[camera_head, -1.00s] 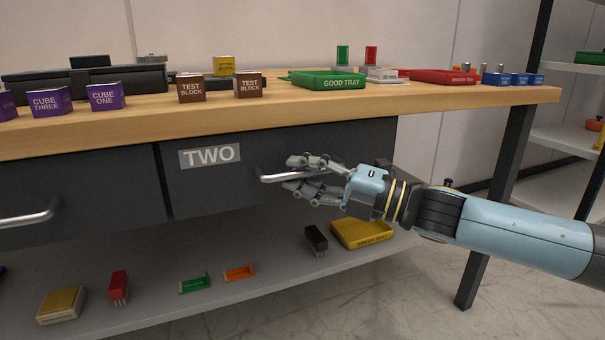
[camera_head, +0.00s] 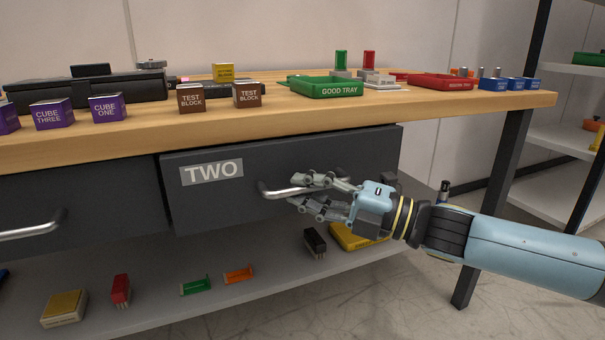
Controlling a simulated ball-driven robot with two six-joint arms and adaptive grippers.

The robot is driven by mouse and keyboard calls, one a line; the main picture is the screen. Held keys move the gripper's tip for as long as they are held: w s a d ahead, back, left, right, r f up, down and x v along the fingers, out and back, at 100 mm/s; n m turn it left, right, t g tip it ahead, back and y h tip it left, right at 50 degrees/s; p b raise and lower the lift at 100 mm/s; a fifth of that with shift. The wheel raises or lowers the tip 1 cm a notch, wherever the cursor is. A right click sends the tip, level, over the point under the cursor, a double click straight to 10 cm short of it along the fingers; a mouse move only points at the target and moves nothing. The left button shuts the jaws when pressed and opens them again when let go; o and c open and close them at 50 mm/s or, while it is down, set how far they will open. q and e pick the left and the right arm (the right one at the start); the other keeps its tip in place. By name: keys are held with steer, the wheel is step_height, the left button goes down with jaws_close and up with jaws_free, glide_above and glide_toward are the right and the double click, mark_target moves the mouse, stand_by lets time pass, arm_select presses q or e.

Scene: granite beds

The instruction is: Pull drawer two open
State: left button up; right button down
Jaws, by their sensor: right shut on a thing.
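Drawer two (camera_head: 215,207) is the dark grey drawer with the "TWO" label under the workbench top. Its front stands a little forward of the bench front, so it is partly open. Its silver bar handle (camera_head: 272,192) runs across the middle of the front. My right gripper (camera_head: 302,192) comes in from the right and is shut on the handle, with fingers above and below the bar. The fingers hide the handle's right part. My left gripper is not in view.
A neighbouring drawer (camera_head: 90,210) with its own handle (camera_head: 34,228) is on the left, shut. The wooden bench top (camera_head: 330,113) holds labelled blocks, a green tray (camera_head: 325,87) and a red tray (camera_head: 442,81). The lower shelf (camera_head: 220,306) holds several small parts. A bench leg (camera_head: 490,210) stands at right.

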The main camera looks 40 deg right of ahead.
arm_select(q)
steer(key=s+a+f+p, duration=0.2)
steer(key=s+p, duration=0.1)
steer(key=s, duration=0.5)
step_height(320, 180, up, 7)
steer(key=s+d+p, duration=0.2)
steer(key=p, duration=0.6)
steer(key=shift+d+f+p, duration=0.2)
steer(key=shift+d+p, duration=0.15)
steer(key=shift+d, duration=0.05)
arm_select(e)
steer(key=s+a, duration=0.2)
steer(key=s, duration=0.8)
steer(key=s+a, duration=0.3)
steer(key=s, duration=0.7)
steer(key=shift+s+r, duration=0.2)
steer(key=shift+s, duration=0.15)
steer(key=c, duration=1.7)
jaws_free()
steer(key=shift+o, duration=0.5)
steer(key=shift+f, duration=0.1)
